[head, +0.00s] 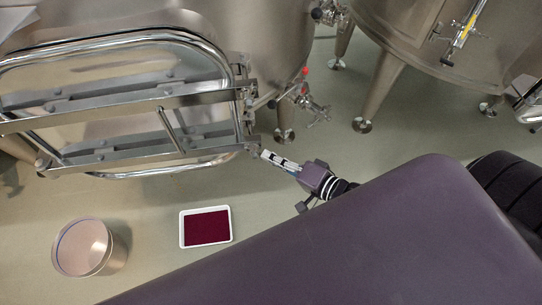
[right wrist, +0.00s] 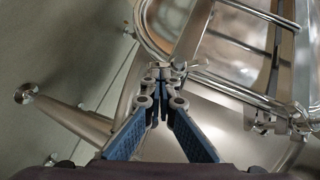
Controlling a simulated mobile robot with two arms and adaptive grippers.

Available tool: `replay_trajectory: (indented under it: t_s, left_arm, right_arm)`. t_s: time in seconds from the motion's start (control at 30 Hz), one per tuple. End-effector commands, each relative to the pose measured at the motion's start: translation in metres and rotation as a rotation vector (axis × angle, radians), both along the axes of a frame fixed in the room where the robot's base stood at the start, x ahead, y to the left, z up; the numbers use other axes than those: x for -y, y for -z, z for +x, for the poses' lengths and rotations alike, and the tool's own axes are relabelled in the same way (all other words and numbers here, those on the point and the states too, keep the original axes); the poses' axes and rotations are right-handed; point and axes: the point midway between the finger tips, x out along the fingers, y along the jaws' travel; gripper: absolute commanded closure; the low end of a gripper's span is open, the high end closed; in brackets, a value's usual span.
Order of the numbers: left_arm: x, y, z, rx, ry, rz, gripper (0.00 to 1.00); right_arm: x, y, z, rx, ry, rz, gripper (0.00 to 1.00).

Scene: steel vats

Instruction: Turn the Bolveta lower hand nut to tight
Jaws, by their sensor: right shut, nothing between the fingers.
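The steel vat's oval door (head: 75,42) has two crossbars, with hardware at their right ends. The lower hand nut (head: 251,145) appears to be at the lower bar's right end, small and partly hidden by my gripper. My right gripper (head: 264,155) points up-left at it, fingers together and empty. In the right wrist view the fingertips (right wrist: 162,76) meet just in front of a small winged metal piece (right wrist: 186,64), apparently this nut. I cannot tell whether they touch it, nor how tight it is. My left gripper is not in view.
A valve with a red tip (head: 305,72) sticks out right of the door. A second vat (head: 425,40) on legs stands at the upper right. A white tray with a dark red inside (head: 230,240) and a round steel container (head: 113,262) are on the floor.

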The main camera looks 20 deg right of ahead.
Motion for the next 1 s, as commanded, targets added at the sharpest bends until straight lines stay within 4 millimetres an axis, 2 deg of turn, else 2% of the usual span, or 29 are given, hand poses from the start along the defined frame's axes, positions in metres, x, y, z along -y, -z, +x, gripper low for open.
replay_trajectory:
  t_s: [0.27, 0.53, 1.0]
  left_arm:
    - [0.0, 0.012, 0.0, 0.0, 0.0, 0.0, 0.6]
    - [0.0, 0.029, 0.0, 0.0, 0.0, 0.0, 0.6]
    - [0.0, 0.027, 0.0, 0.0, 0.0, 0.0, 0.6]
  right_arm:
    - [-0.001, 0.007, 0.0, 0.019, -0.002, 0.072, 1.0]
    - [-0.004, 0.015, 0.001, 0.065, -0.002, 0.232, 1.0]
    - [-0.013, 0.023, 0.002, 0.06, -0.003, 0.223, 1.0]
